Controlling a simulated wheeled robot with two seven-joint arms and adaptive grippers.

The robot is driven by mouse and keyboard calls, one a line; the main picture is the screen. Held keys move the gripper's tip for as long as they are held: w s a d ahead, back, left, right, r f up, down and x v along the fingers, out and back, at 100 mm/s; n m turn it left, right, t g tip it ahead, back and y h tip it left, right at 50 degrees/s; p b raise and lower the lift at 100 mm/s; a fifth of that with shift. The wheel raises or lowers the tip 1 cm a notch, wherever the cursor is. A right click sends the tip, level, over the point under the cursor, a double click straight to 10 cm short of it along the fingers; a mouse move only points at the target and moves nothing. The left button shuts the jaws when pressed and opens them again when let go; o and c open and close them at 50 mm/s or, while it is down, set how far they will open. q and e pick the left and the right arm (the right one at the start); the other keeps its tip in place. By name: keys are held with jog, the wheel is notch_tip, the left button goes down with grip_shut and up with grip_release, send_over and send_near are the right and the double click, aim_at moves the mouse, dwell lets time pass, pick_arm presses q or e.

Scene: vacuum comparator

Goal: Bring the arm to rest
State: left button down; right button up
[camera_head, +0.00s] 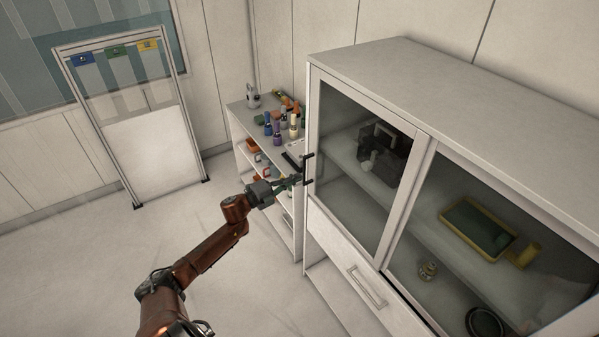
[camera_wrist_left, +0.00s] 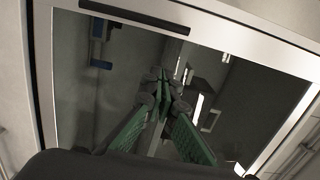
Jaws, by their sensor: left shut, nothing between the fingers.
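My left arm reaches in from the bottom left of the head view. My left gripper (camera_head: 297,180) is shut and empty, just beside the black handle (camera_head: 308,169) of the cabinet's left glass door (camera_head: 365,165). I cannot tell from the head view whether it touches the handle. In the left wrist view the green-padded fingers of the gripper (camera_wrist_left: 163,82) meet at their tips in front of the dark glass. The handle (camera_wrist_left: 135,17) lies above the fingertips there, outside them. The left door looks closed. My right gripper is not in view.
The white cabinet (camera_head: 450,75) fills the right side. A low shelf (camera_head: 242,122) with several coloured bottles stands behind the gripper. A framed stand (camera_head: 150,150) is at the back left. The floor (camera_head: 90,260) left of my arm is clear.

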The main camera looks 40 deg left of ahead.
pick_arm(q)
jog(key=v, duration=0.5)
jog(key=shift+s+a+f+b, duration=0.15)
jog(key=shift+s+b, duration=0.15)
jog(key=shift+s, duration=0.05)
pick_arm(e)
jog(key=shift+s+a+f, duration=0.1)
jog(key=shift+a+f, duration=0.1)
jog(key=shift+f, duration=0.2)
